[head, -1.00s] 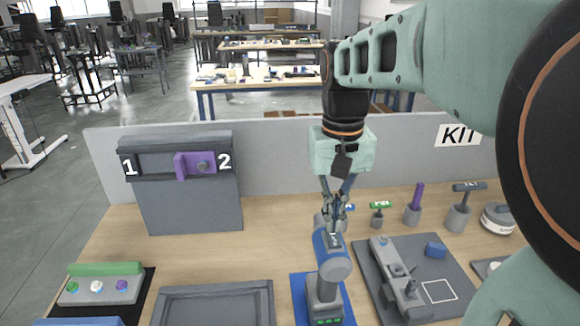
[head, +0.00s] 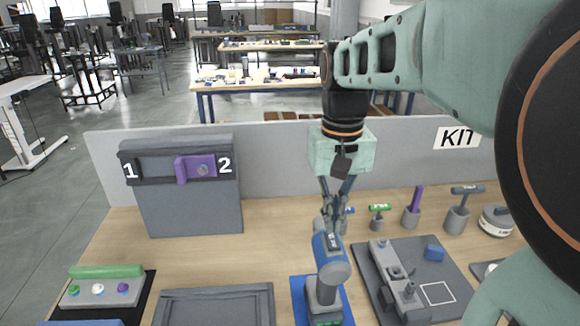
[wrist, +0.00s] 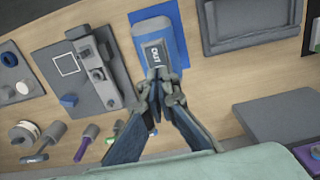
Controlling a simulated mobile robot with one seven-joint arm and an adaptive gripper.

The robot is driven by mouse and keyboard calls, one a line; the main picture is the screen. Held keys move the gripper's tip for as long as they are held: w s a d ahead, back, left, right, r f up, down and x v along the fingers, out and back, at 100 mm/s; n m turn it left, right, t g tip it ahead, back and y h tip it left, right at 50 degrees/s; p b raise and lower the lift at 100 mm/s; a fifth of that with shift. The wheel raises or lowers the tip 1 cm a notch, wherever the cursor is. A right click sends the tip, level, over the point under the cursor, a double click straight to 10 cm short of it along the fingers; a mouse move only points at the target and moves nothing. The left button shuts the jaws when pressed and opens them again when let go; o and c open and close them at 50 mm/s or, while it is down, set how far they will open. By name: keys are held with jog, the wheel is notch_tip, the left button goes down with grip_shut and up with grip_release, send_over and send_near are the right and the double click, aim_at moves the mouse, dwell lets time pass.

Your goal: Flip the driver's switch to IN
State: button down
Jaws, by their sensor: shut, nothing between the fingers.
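The driver (head: 330,268) is a blue and grey tool standing upright on a blue mat (head: 299,291). In the wrist view the driver (wrist: 151,28) lies straight beyond my fingertips. Its switch (wrist: 153,53) is a small dark patch with white lettering on top; the lettering looks like OUT but is small and turned. My gripper (head: 334,226) points down at the top of the driver, with its fingers together and empty. In the wrist view the fingertips (wrist: 160,82) are at the near edge of the switch; I cannot tell whether they touch it.
A grey cabinet (head: 190,212) with a purple slider (head: 181,170) near 2 stands back left. A grey fixture board (head: 455,270) and several tools in holders, including a purple one (head: 416,198), are at right. A grey tray (head: 215,293) and a button box (head: 98,291) are at left.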

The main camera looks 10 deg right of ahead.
aim_at(331, 235)
jog(key=shift+r+p, duration=2)
jog(key=shift+r, duration=0.7)
jog(key=shift+f, duration=0.1)
